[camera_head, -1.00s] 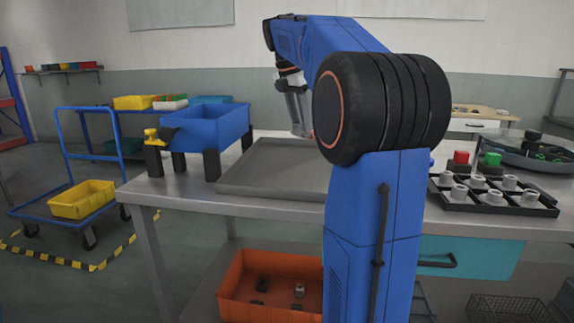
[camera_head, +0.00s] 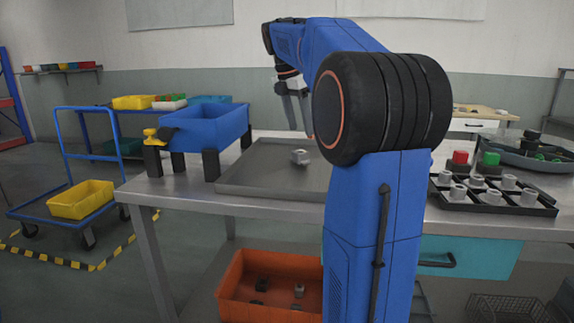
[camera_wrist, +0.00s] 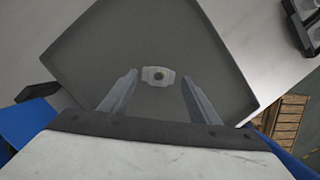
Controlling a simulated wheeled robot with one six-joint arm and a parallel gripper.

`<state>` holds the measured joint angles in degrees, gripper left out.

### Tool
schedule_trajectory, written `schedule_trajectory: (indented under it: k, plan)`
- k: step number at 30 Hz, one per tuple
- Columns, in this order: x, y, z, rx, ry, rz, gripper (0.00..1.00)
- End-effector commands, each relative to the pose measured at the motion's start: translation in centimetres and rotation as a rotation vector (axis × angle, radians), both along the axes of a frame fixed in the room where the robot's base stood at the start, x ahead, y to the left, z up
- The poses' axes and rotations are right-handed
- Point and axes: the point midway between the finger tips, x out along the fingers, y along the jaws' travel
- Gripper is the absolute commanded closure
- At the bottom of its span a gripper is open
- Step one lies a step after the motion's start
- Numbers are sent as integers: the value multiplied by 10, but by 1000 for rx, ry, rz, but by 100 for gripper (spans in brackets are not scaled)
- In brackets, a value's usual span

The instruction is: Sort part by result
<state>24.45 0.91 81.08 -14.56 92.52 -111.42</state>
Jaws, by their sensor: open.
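A small grey metal part (camera_head: 300,156) with a round hole lies in the shallow grey tray (camera_head: 240,188) on the bench. In the wrist view the part (camera_wrist: 158,76) appears between my two fingertips, with space on both sides. My gripper (camera_head: 301,132) is open and empty, pointing down above the part. A black divided rack (camera_head: 495,208) holds several grey cylindrical parts at the right. A red button (camera_head: 460,157) and a green button (camera_head: 491,158) stand behind it. An orange bin (camera_head: 270,312) with several small parts sits below the bench.
A blue tank (camera_head: 207,128) on dark legs stands left of the tray. A round grey tray (camera_head: 530,158) with dark and green items is at the far right. A yellow bin (camera_head: 82,199) sits on a blue cart. My arm hides the bench middle.

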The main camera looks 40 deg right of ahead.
Motion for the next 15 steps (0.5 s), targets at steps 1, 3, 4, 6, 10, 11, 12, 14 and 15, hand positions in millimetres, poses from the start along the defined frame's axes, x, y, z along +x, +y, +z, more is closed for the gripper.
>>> schedule_trajectory:
  k: [1,3,4,6,10,11,12,14,15]
  plan:
    - [1,1,4,-1,-1,0,44]
    - [1,3,12,-1,-3,1,44]
    - [1,4,17,-1,-2,1,44]
    - [1,8,28,-1,-3,1,44]
    - [3,15,54,-1,-4,2,44]
    - [3,16,59,-1,-3,2,44]
    - [3,18,67,-1,-4,2,44]
    - [3,22,79,-1,-4,2,44]
    - [3,24,87,-1,-4,2,44]
